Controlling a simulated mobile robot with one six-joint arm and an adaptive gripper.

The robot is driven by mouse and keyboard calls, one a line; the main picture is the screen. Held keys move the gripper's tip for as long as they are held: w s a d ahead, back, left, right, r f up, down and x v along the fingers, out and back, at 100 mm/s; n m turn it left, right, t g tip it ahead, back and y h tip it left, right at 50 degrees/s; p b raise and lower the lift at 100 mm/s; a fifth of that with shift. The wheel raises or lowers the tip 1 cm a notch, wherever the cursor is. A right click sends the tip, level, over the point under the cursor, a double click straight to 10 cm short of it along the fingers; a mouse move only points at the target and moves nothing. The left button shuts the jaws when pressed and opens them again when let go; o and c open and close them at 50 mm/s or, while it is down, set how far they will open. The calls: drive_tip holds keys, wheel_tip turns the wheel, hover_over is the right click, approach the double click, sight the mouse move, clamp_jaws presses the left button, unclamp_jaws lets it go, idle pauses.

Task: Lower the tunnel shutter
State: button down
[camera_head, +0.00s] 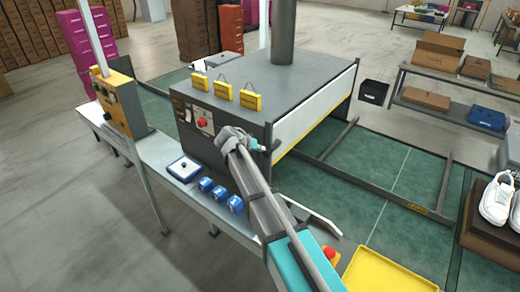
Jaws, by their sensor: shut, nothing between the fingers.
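The tunnel (235,119) is a large dark grey box with a round duct on its roof, standing across the green belt. Its shutter (318,108) is a white panel with a yellow lower edge on the tunnel's right-hand face. I cannot tell exactly how much space is under the yellow edge. My gripper (263,149) is at the tunnel's near right corner, close to the near end of the shutter. It is shut and holds nothing. My wrist hides part of the tunnel's near wall, and I cannot tell whether the fingers touch the tunnel.
A control box (120,104) stands left. Yellow tags (250,101) stand on the tunnel roof. A yellow tray (385,274) and white shoes (497,199) are at right.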

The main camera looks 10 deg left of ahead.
wheel_tip(320, 180, down, 21)
drive_tip(key=b, duration=2)
drive_tip(key=shift+r+b, duration=0.15)
drive_tip(key=shift+b, duration=0.15)
drive_tip(key=shift+s+r, duration=0.1)
drive_tip(key=shift+r, duration=0.05)
drive_tip(key=w+r+p+v, duration=0.1)
drive_tip(key=w+p+v, duration=0.1)
drive_tip(key=p+v, duration=0.8)
drive_tip(key=shift+w+v, duration=0.3)
drive_tip(key=shift+v, duration=1.4)
drive_tip(key=shift+a+r, duration=0.1)
drive_tip(key=shift+a, duration=0.05)
